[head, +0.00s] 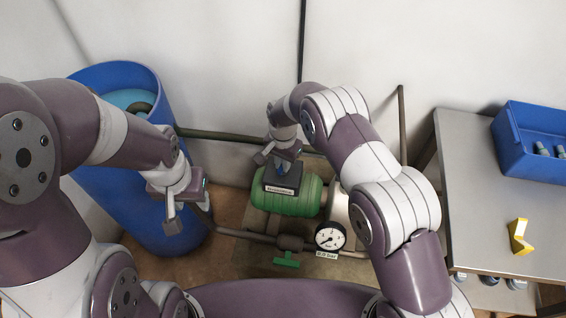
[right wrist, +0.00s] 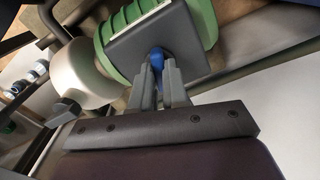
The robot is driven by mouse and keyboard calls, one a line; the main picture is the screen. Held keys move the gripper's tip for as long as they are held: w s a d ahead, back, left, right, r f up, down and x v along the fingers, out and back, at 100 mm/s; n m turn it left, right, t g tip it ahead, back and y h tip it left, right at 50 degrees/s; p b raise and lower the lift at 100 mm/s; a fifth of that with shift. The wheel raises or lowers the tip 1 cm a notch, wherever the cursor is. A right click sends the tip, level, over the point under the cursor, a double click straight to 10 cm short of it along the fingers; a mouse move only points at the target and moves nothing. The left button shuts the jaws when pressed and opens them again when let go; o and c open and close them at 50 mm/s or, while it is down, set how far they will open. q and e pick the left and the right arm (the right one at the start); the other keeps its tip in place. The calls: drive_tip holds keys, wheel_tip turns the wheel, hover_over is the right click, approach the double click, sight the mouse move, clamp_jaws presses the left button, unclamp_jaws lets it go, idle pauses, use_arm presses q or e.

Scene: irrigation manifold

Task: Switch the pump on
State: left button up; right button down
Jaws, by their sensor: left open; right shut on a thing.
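The pump is a green ribbed motor (head: 288,199) with a pale metal housing (head: 338,206), on the floor in the middle of the head view. A dark switch box (head: 283,180) with a small label sits on top of it. My right gripper (head: 279,157) reaches down to the box from above. In the right wrist view its fingers (right wrist: 163,88) are shut on a blue knob (right wrist: 156,56) on the box's face. The fingers hide part of the knob. My left gripper (head: 178,211) is open and empty in front of the blue barrel, left of the pump.
A blue barrel (head: 150,80) holding water stands at the left. A pressure gauge (head: 330,237) and a green valve handle (head: 287,260) sit on the pipe before the pump. At right, a metal table (head: 470,185) carries a blue bin (head: 530,125) and a yellow piece (head: 520,237).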

drive_tip(key=m, duration=0.4)
drive_tip(key=shift+m+b, duration=0.3)
drive_tip(key=shift+b, duration=0.05)
drive_tip(key=m, duration=0.4)
drive_tip(key=shift+m, duration=0.3)
drive_tip(key=c, duration=1.1)
unclamp_jaws()
drive_tip(key=shift+c, duration=0.2)
drive_tip(key=shift+r, duration=0.1)
wheel_tip(320, 180, up, 12)
drive_tip(key=shift+r+b, duration=0.25)
drive_tip(key=shift+b, duration=0.05)
